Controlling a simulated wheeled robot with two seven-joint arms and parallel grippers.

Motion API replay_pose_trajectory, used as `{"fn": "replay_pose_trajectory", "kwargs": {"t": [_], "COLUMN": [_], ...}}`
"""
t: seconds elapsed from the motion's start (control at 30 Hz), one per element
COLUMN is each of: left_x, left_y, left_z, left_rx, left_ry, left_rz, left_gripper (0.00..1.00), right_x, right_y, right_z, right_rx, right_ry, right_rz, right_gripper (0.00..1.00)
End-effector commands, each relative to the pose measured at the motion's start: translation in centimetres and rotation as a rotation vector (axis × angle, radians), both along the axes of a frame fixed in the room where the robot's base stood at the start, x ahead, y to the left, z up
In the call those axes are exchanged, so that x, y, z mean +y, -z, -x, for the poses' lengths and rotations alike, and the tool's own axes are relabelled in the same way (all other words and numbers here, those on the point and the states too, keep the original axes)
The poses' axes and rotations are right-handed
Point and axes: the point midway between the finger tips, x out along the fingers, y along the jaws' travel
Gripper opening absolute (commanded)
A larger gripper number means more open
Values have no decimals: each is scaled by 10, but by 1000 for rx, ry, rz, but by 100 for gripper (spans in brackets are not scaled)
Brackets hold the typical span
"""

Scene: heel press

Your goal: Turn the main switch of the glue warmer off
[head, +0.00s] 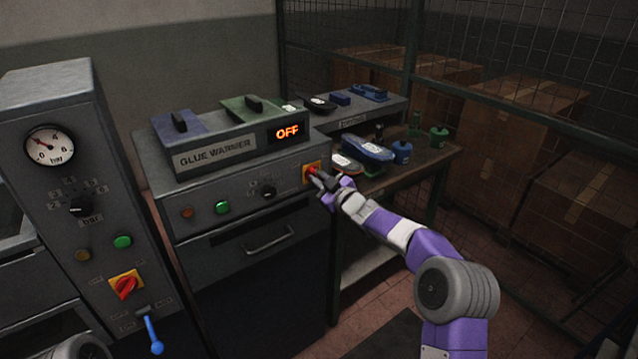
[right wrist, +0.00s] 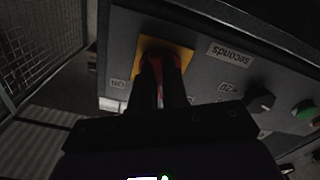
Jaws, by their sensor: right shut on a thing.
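The glue warmer (head: 225,200) is a grey cabinet in the middle of the head view. Its display (head: 288,131) reads OFF in orange. Its main switch (head: 311,170) is a red handle on a yellow plate at the right end of the front panel. My right gripper (head: 317,180) is at this switch and shut on its red handle. In the right wrist view the yellow plate (right wrist: 181,52) shows behind the fingers, which hide much of the handle. My left gripper is not clearly in view; only a grey part of mine shows at the bottom left.
A press (head: 60,150) with a gauge, another red-yellow switch (head: 126,286) and a blue-knobbed lever (head: 153,335) stands at left. The warmer's panel also has a green button (head: 222,207) and a dial (head: 266,189). A workbench (head: 400,172) with shoes stands right, before a wire fence.

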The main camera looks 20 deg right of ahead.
Motion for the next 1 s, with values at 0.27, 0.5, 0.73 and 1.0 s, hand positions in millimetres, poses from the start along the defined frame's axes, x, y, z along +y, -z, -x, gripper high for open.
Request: {"fn": "replay_pose_trajectory", "kwargs": {"t": [0.27, 0.5, 0.73, 1.0], "left_x": [0, 0, 0, 0], "left_y": [11, 15, 16, 16], "left_z": [0, 0, 0, 0], "left_rx": [0, 0, 0, 0], "left_ry": [0, 0, 0, 0], "left_rz": [0, 0, 0, 0], "left_gripper": [43, 43, 43, 43], "right_x": [0, 0, -1, -1], "right_y": [1, 1, 0, 0], "right_z": [0, 0, 0, 0], "right_rx": [-65, -95, -106, -107], "right_ry": [0, 1, 1, 0], "right_rz": [181, 268, 297, 301], "right_gripper": [0, 0, 0, 0]}}
